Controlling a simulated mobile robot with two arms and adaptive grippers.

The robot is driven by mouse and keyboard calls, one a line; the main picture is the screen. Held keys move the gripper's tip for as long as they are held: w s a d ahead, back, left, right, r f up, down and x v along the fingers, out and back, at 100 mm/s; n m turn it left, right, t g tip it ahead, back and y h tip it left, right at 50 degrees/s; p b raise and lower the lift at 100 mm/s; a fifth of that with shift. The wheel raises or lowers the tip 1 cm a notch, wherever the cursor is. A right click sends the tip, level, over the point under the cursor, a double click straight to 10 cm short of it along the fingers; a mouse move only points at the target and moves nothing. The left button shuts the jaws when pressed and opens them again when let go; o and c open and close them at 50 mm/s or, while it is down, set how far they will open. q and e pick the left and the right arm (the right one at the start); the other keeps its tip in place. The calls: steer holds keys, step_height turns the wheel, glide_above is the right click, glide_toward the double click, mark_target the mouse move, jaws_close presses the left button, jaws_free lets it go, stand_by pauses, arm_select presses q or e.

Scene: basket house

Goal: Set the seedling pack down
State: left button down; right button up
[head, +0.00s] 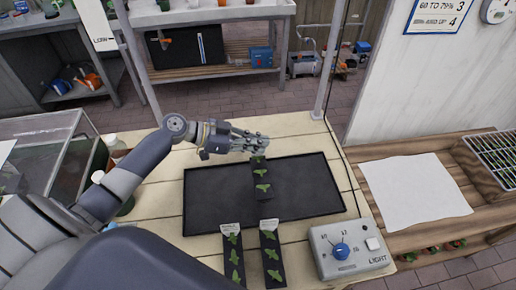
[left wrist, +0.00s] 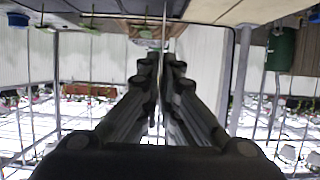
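The seedling pack (head: 263,181), a short dark strip with small green seedlings, is over the middle of the wide black tray (head: 212,205). My left gripper (head: 262,144) is at the pack's far end, above the tray's back edge. In the left wrist view its fingers (left wrist: 166,75) are close together, with a thin pale upright edge between them. The fingers hide the pack's far end. I cannot tell whether the pack's underside touches the tray. My right gripper is not in view.
Two similar strips with white labels, a left one (head: 234,262) and a right one (head: 272,262), lie at the tray's front edge. A grey light control box (head: 348,250) stands front right. A glass case (head: 50,160) stands left. The tray's left and right parts are empty.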

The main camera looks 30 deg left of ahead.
arm_select(q)
step_height(320, 180, down, 2)
steer(key=shift+f, duration=0.45)
steer(key=c, duration=1.8)
jaws_free()
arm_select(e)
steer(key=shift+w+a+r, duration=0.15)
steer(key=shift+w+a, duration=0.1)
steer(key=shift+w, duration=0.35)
arm_select(q)
steer(key=shift+r, duration=0.1)
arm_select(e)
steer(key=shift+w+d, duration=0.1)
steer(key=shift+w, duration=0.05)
arm_select(q)
steer(key=shift+r, duration=0.15)
steer(key=b+v, duration=0.3)
steer(key=v, duration=0.9)
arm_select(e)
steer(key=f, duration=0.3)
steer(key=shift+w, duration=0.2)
